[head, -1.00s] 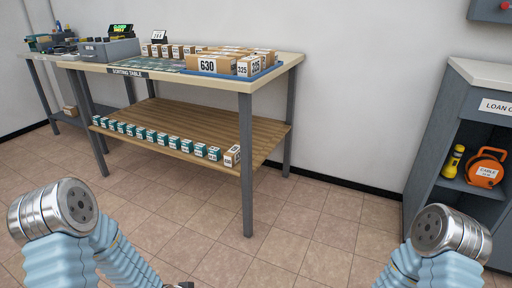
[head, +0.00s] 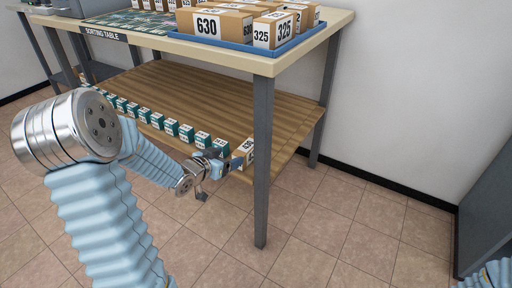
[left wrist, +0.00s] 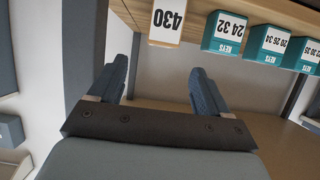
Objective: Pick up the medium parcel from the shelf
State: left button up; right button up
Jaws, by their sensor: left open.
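The parcel (head: 246,149), a small brown box with a white label, stands at the right front end of the wooden lower shelf (head: 200,98). In the left wrist view the parcel (left wrist: 168,24) appears upside down and its label reads 430. My left gripper (head: 232,162) is at the shelf's front edge, close to the parcel. In the left wrist view my left gripper (left wrist: 160,88) is open with nothing between its fingers, and the parcel shows beyond the fingertips. My right gripper is not in view; only a bit of my right arm shows.
A row of teal KEYS boxes (head: 170,126) stands left of the parcel. A grey table leg (head: 262,165) rises just right of it. Above, the sorting table holds a blue tray (head: 262,52) with larger parcels.

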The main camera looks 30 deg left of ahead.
aim_at(242, 151)
pick_arm(q)
jog(key=x, duration=1.2)
jog(key=shift+f, duration=0.2)
jog(key=shift+s+r, duration=0.1)
jog(key=c, duration=1.2)
